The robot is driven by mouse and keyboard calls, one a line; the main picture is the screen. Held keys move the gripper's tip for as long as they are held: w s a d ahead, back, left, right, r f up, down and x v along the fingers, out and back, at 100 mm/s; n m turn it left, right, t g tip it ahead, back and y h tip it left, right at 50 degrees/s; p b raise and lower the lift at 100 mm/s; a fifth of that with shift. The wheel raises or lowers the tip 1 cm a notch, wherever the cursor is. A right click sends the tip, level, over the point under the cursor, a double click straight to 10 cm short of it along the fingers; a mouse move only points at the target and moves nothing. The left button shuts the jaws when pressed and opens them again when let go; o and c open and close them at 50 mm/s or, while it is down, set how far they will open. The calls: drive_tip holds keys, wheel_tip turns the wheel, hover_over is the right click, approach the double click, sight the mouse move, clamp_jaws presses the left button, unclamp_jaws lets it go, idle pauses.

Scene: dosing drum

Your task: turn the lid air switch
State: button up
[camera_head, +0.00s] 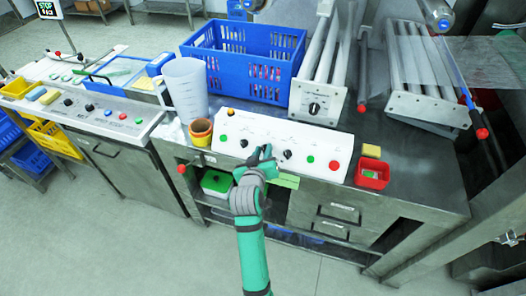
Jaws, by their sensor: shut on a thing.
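The white control panel (285,132) lies along the front of the metal bench. Its labels are too small to read. It carries a green button (223,138), a black knob (243,143), another black knob (287,154), a second green button (310,158) and a red button (334,165). My gripper (266,152) is at the panel between the two black knobs, its jaws shut on a switch knob that they mostly hide. I cannot tell from the labels which knob is the lid air switch, or how the held knob is turned.
A red box (372,174) stands right of the panel, with a yellow block (371,151) behind it. A brown cup (201,132) and a translucent jug (187,88) stand left. A blue crate (215,62) and a roller unit (317,102) stand behind. Floor in front is clear.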

drive_tip(key=m+h, duration=0.1)
drive_tip(key=m, duration=0.2)
drive_tip(key=m+h, duration=0.1)
drive_tip(key=m, duration=0.2)
drive_tip(key=shift+a+f+m, duration=0.1)
drive_tip(key=shift+a+m, duration=0.05)
drive_tip(key=shift+m, duration=0.15)
drive_tip(key=m+h, duration=0.1)
drive_tip(key=m, duration=0.2)
drive_tip(key=m+g, duration=0.1)
drive_tip(key=m, duration=0.2)
drive_tip(key=shift+w+h, duration=0.1)
drive_tip(key=shift+h, duration=0.3)
drive_tip(key=shift+m+g, duration=0.3)
drive_tip(key=shift+m, duration=0.1)
drive_tip(key=o, duration=0.7)
drive_tip(key=v, duration=1.1)
drive_tip(key=shift+f, duration=0.1)
